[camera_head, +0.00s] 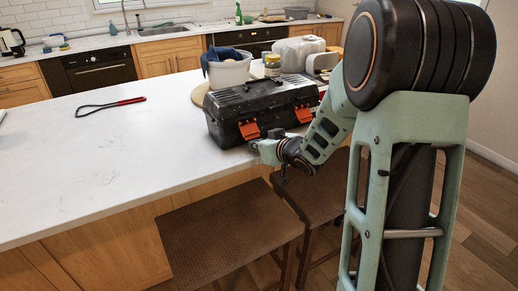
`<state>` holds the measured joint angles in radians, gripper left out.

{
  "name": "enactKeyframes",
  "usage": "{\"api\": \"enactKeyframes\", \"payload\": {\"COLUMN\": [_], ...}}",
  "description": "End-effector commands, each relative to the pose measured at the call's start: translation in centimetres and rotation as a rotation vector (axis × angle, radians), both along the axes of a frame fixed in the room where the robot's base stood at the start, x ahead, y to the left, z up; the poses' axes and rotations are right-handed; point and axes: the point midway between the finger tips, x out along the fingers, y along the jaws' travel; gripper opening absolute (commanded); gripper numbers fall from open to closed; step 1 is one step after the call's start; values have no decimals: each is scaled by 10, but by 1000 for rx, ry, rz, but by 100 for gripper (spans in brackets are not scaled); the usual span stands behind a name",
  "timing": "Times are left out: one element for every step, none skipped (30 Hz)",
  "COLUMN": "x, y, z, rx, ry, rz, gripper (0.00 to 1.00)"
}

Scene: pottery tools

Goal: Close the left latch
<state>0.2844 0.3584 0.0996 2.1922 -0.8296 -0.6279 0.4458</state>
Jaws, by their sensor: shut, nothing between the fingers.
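A black toolbox (228,123) stands on the white counter, with its lid down. Its left latch (249,130) and right latch (303,114) are orange and sit on the front face. How far each latch is folded is too small to tell. My gripper (256,147) is shut and empty, in front of the toolbox and just below and right of the left latch. I cannot tell whether it touches the latch or the box. My arm comes in from the right, and its wrist hangs beyond the counter's front edge.
Two brown stools (225,238) stand below the counter's front edge. A white bucket (229,72), a jar (272,66) and a white container (296,52) stand behind the toolbox. A red-handled wire tool (131,101) lies on the left. The counter (90,165) is mostly clear left of the toolbox.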

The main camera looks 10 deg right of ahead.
Motion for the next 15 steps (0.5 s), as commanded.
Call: {"api": "enactKeyframes", "payload": {"x": [3,6,8,10,12,13,13,12,13,13,13,13,13,13,10], "y": [2,3,4,5,5,5,5,5,5,5,5,5,5,5,4], "z": [-1,-1,-1,-1,-1,4,8,10,13,15,18,21,23,25,26], "rx": [0,-1,-1,0,0,0,0,0,0,0,0,0,0,0,0], "ry": [1,1,1,1,1,0,0,-1,-1,-1,-2,-2,-2,-2,-2], "rz": [1,1,1,2,2,1,1,1,1,1,1,0,0,0,0], "gripper": [0,0,0,0,0,0,0,0,0,0,0,0,0,0,0]}}
